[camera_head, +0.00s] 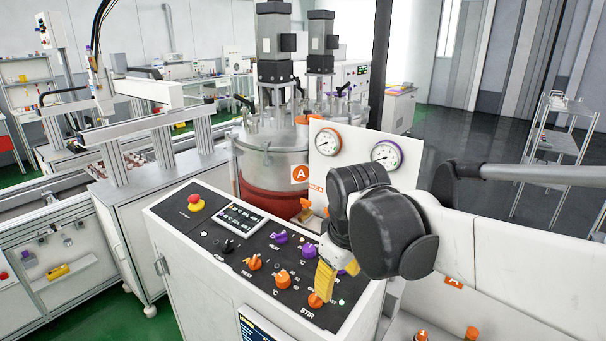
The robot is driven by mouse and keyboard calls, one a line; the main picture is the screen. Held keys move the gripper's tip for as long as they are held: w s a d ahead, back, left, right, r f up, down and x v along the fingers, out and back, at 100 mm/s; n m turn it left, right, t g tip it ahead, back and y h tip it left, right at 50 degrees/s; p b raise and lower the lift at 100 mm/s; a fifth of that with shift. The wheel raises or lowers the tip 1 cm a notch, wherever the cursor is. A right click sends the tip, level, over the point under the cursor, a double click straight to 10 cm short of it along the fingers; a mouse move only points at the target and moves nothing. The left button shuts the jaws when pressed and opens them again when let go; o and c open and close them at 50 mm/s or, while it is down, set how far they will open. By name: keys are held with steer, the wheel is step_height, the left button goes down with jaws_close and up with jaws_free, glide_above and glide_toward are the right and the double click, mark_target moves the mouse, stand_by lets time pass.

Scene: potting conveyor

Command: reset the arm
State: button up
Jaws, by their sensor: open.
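My arm comes in from the right, its white and black links lying across the right of the camera view. My gripper (324,283) has yellow fingers pointing down over the right part of the black control panel (207,225). The fingers are open, and I see nothing held between them. They appear right above or beside the orange STIR knob (315,300); I cannot tell whether they touch it. The wrist hides part of the panel's right end and a purple knob there.
The panel also carries a red emergency button (196,202), a small display (240,217) and several orange and purple knobs. Two gauges stand behind my wrist, the left one (329,140) orange-rimmed. A steel tank (272,150) stands behind. A wheeled shelf (558,143) stands at right.

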steer(key=s+d+f+m+t+b, duration=0.4)
steer(key=s+d+f+m+b, duration=0.4)
steer(key=s+d+f, duration=0.3)
steer(key=shift+s+d+f, duration=0.15)
steer(key=shift+s+d, duration=0.1)
steer(key=shift+s, duration=0.65)
steer(key=shift+o, duration=0.2)
